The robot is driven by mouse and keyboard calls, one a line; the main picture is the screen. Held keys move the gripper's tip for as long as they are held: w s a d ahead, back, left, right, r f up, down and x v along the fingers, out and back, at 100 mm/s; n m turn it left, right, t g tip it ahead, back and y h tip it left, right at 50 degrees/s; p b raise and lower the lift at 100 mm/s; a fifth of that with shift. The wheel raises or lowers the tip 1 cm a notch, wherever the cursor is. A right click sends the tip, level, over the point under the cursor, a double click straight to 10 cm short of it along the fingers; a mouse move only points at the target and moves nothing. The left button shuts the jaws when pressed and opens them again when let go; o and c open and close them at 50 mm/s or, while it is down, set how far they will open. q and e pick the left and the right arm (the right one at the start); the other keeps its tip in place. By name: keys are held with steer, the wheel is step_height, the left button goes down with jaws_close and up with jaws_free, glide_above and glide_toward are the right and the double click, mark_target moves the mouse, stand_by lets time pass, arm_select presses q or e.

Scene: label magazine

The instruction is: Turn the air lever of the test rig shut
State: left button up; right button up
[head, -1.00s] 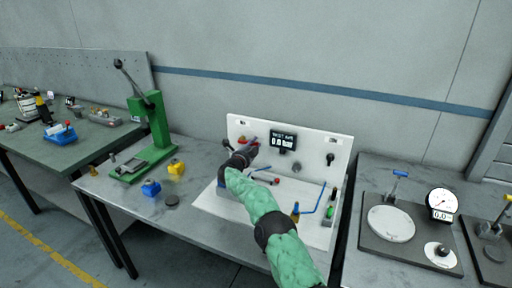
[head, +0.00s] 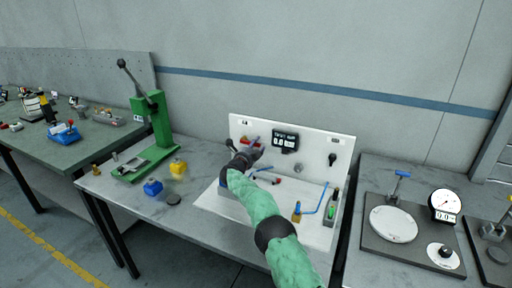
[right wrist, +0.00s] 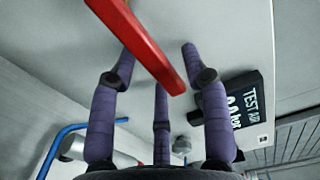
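The test rig (head: 317,132) is a white panel with a base on the middle table. Its red air lever (head: 245,139) shows at the panel's upper left, partly hidden by my right gripper (head: 256,147). In the right wrist view the red lever (right wrist: 148,52) is a long bar crossing slantwise by the fingertips. My right gripper (right wrist: 160,62) has its purple fingers spread, with a gap between them. I cannot tell whether a finger touches the lever. The dark display (head: 285,140) beside it reads 0.0. My left gripper is not in view.
A gauge (head: 446,203) stands on the right table.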

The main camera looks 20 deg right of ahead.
steer(key=shift+a+r, duration=0.1)
steer(key=v, duration=1.2)
stand_by(0.6)
